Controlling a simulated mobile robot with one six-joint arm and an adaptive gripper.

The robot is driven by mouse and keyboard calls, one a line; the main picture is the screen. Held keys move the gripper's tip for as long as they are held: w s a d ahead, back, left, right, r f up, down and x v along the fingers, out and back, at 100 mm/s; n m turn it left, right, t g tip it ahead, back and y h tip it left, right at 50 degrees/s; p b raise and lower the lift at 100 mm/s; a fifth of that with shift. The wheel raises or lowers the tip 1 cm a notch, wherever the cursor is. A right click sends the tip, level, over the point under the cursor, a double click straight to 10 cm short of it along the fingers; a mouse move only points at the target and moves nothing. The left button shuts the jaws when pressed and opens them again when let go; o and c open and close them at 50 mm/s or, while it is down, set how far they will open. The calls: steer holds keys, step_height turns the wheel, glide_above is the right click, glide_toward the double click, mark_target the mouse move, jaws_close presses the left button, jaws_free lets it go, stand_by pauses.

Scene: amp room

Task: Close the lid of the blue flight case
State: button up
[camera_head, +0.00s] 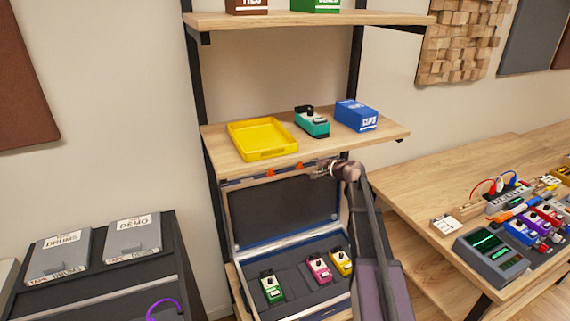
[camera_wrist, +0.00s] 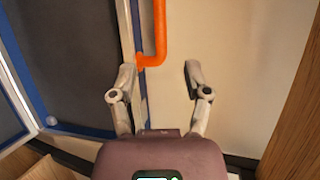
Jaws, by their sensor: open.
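The blue flight case (camera_head: 288,245) stands open on a low shelf, its dark-lined lid (camera_head: 282,208) raised upright at the back. Several pedals, green, pink and yellow, sit in its base. Orange fittings (camera_head: 271,173) show on the lid's top edge. My gripper (camera_head: 322,171) is at the right part of that edge. In the wrist view my gripper (camera_wrist: 160,72) is open, with the lid's blue rim (camera_wrist: 143,95) between the fingers, nearer the left one. An orange bar (camera_wrist: 159,30) is just ahead of the fingertips. I cannot tell whether a finger touches the lid.
A wooden shelf (camera_head: 219,142) just above the lid holds a yellow tray (camera_head: 262,139), a teal pedal (camera_head: 312,122) and a blue box (camera_head: 356,116). A wooden table (camera_head: 450,190) with devices stands right. A dark cabinet (camera_head: 110,285) with grey cases stands left.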

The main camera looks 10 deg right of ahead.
steer(key=shift+w+a, duration=0.1)
stand_by(0.3)
steer(key=b+x, duration=0.4)
steer(key=x, duration=0.9)
steer(key=shift+w+a+f, duration=0.15)
steer(key=shift+w, duration=0.05)
jaws_close()
